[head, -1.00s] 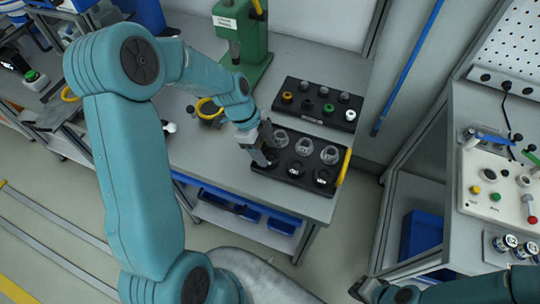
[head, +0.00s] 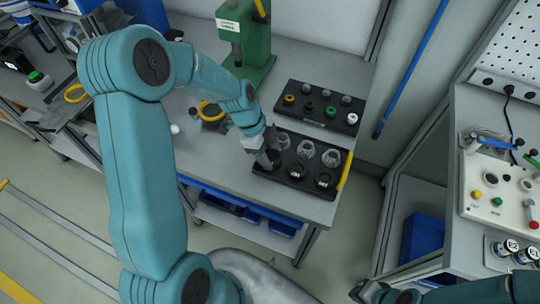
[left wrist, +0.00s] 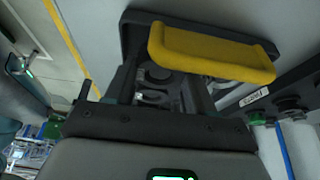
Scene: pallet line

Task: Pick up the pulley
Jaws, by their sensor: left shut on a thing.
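A black tray (head: 303,185) on the grey bench holds a back row of clear, silvery round parts (head: 306,149) and a front row of dark round pulleys, among them a middle pulley (head: 296,171) and a right pulley (head: 323,180). My left gripper (head: 270,160) points down at the tray's left end and is shut on the front-left pulley, which its fingers mostly hide. In the left wrist view its fingers (left wrist: 163,92) reach over the tray, with dark round parts between them. My right gripper (head: 360,292) is at the bottom edge, its jaws unclear.
A yellow handle (head: 344,170) stands at the tray's right end, and also shows in the left wrist view (left wrist: 210,52). A second black tray (head: 318,112) with small parts lies behind. A green press (head: 245,45) stands at the back. A control panel (head: 500,190) is on the right.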

